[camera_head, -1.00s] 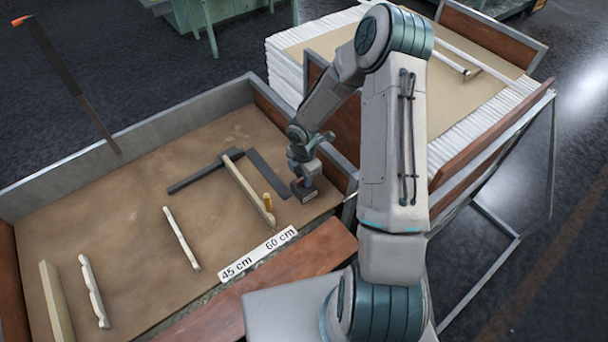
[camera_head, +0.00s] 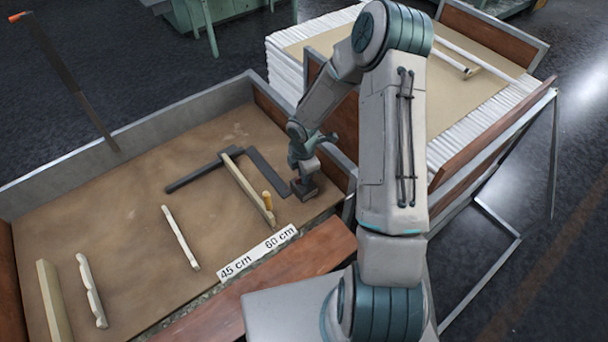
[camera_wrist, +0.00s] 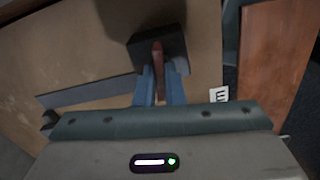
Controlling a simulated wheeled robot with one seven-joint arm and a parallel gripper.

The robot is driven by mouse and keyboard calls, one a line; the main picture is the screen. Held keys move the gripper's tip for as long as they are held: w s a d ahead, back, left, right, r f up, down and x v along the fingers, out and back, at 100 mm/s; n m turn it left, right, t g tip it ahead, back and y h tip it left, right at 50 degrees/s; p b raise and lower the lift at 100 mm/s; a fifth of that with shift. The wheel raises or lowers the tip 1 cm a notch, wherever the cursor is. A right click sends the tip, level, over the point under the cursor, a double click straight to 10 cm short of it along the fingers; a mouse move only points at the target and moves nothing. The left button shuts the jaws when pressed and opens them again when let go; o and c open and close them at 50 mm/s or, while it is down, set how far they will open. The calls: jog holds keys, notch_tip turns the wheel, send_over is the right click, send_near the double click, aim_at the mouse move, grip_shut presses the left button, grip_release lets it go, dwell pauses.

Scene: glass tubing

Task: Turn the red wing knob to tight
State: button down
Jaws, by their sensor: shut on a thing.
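The red wing knob (camera_wrist: 158,58) stands on a dark block (camera_wrist: 176,47) in the wrist view. The two blue-grey fingers of my gripper (camera_wrist: 160,86) are shut on the knob, one on each side. The wing points roughly along the fingers, toward the top of the wrist view. In the head view my gripper (camera_head: 300,176) reaches down to the dark block (camera_head: 306,195) at the right end of the sandy tabletop. There the knob is mostly hidden by the gripper. I cannot read any tight mark on the block.
A dark flat bar (camera_head: 266,172) lies left of the block. A 45 cm to 60 cm label (camera_head: 258,252) lies along the front edge. A raised wall (camera_head: 275,114) borders the table's right side.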

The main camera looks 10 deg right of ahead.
jog(key=m+b, duration=0.2)
jog(key=m, duration=0.2)
jog(key=shift+w+f+b, duration=0.1)
jog(key=shift+f+b, duration=0.05)
jog(key=shift+b, duration=0.25)
jog(key=m+b, duration=0.2)
jog(key=m, duration=0.2)
jog(key=m+b, duration=0.3)
jog(key=m, duration=0.2)
jog(key=shift+b, duration=0.4)
jog(key=shift+m+b, duration=0.7)
jog(key=shift+m, duration=0.7)
jog(key=shift+r, duration=0.2)
jog(key=c, duration=1.5)
grip_release()
notch_tip(320, 180, up, 14)
jog(key=shift+f, duration=0.1)
